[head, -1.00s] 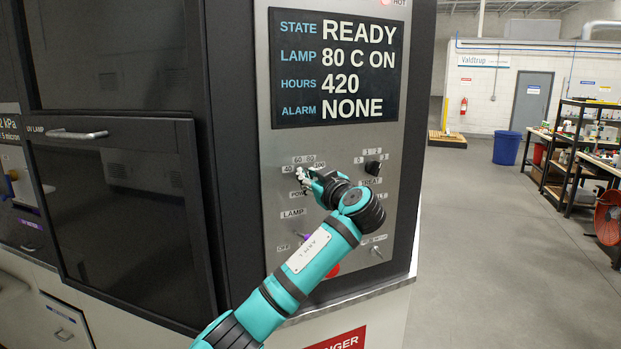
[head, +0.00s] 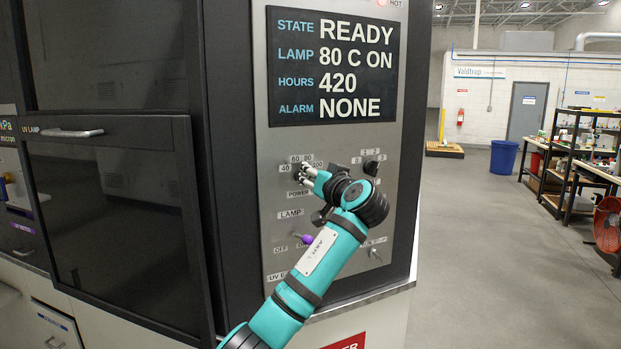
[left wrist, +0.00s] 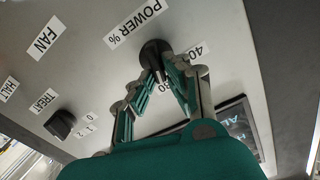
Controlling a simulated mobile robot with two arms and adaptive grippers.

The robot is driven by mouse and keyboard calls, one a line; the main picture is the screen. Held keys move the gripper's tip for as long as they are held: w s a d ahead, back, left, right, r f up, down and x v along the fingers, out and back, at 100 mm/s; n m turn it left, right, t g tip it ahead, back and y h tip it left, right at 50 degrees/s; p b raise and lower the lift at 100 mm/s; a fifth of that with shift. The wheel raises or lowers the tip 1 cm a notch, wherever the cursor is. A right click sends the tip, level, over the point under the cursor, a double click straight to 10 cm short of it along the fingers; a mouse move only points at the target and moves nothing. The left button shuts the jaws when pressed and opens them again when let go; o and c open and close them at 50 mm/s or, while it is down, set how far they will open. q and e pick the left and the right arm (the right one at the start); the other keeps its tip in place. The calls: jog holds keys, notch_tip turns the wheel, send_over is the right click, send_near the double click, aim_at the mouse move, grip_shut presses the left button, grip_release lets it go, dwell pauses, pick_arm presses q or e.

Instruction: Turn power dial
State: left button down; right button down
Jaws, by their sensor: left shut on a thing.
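The power dial (left wrist: 155,54) is a small black knob on the grey control panel. In the left wrist view, the "POWER %" label is beside it, and a "40" label is on its other side. My left gripper (left wrist: 166,72) is shut on the dial with its teal and grey fingers. In the head view the left gripper (head: 305,174) reaches the panel among the 40, 60, 80 and 100 labels, and the fingers and wrist cover much of the dial. My right gripper is not in view.
Another black dial (head: 371,167) sits to the right of the power dial. A purple lamp switch (head: 307,239) and a metal toggle (head: 375,253) are lower down. The display (head: 333,68) above reads READY, 80 C ON, 420, NONE. Open floor lies to the right.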

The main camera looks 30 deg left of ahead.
pick_arm(q)
jog(key=shift+m, duration=0.3)
jog(key=c, duration=1.4)
grip_release()
jog(key=shift+o, duration=0.2)
jog(key=v, duration=1.2)
jog(key=shift+f, duration=0.1)
